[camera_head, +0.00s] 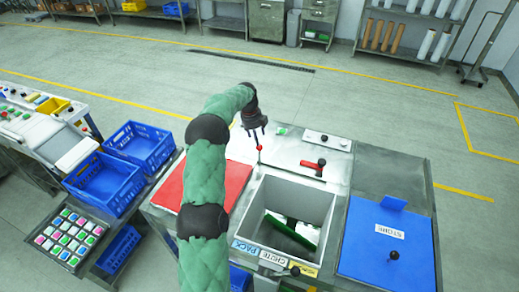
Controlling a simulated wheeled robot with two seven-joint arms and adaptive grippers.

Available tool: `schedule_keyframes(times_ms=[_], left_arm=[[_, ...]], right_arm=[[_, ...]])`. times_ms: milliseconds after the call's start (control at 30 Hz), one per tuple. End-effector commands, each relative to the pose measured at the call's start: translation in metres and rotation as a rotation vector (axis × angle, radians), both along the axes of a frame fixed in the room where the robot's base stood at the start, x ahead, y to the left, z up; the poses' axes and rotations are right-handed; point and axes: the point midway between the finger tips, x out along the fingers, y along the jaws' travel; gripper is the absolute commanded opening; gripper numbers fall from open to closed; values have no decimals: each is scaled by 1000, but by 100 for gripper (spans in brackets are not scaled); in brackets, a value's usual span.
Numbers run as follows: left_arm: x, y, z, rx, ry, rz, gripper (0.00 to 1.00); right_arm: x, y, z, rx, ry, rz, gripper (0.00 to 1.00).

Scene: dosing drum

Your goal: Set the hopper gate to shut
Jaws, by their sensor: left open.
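I cannot tell for sure which part is the hopper gate. A grey square-mouthed bin (331,200) is open at the top and holds green and white packs (290,232). Behind it, a red-handled lever (314,165) lies on the steel top. A thin upright rod with a red part (259,147) stands at the bin's back left corner. My left gripper (256,130) is open just above and beside that rod's top; whether they touch is unclear. My right gripper is out of view.
A red panel (228,182) lies left of the bin, partly behind my left arm. Blue crates (140,146) and a tray of coloured blocks (70,238) stand at left.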

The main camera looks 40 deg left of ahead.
Motion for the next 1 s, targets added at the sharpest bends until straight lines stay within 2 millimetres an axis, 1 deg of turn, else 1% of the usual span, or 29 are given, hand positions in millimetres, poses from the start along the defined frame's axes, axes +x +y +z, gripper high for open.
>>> schedule_keyframes(times_ms=[33, 200, 400, 500, 600, 900, 933, 967, 1000], left_arm=[[1, -1, -11, -3, 4, -1, 55], [6, -3, -42, -3, 5, -1, 55], [12, -4, -69, -1, 2, 0, 55], [14, -4, -78, -1, 1, 0, 55], [15, -4, -82, 0, 0, 0, 55], [15, -5, -84, -1, 1, 0, 55], [15, -5, -84, -1, 1, 0, 49], [15, -5, -84, -1, 1, 0, 41], [15, -5, -84, -1, 1, 0, 29]], right_arm=[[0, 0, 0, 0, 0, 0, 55], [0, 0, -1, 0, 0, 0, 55], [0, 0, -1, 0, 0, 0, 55], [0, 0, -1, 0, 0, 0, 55], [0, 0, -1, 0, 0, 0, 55], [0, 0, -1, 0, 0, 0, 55], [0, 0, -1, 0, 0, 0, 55], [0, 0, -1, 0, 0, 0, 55], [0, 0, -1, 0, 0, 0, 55]])
